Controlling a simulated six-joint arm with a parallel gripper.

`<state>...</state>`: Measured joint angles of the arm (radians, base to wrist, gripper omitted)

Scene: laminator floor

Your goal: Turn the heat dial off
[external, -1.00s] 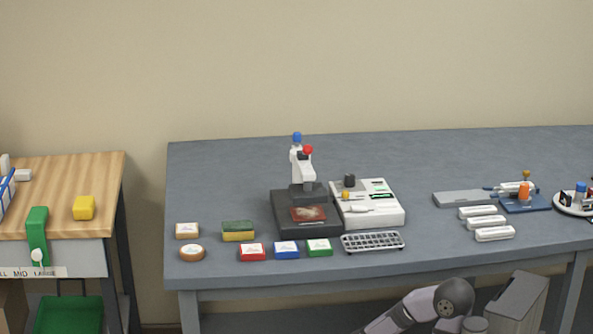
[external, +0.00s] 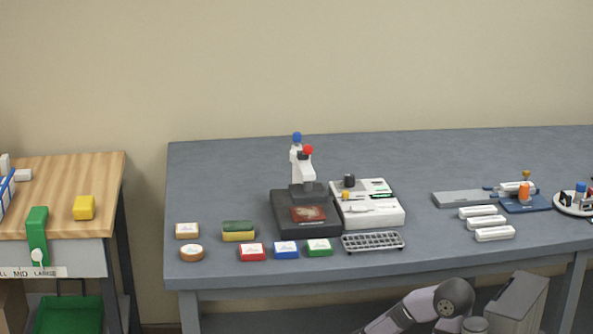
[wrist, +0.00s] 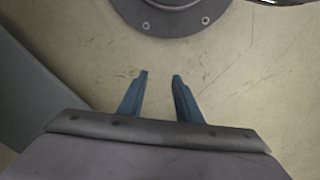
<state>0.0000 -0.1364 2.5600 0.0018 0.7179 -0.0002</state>
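A white control box (external: 380,216) stands on the grey bench beside a dark heat press (external: 283,226). A dark knob (external: 349,180) stands up at the back left of the box top, with a small orange knob (external: 346,195) in front of it. No dial label is readable, so I cannot tell which knob is the heat dial or how it is set. My gripper (wrist: 159,76) shows in the wrist view with its two blue fingers apart and nothing between them. It points at bare floor near a round dark base flange. It is out of sight in the external view.
A wire rack (external: 372,241) lies in front of the box. Red, blue and green pads (external: 286,250) line the bench front left of it. White rolls (external: 482,222) lie to the right. A wooden side table (external: 75,170) stands at far left.

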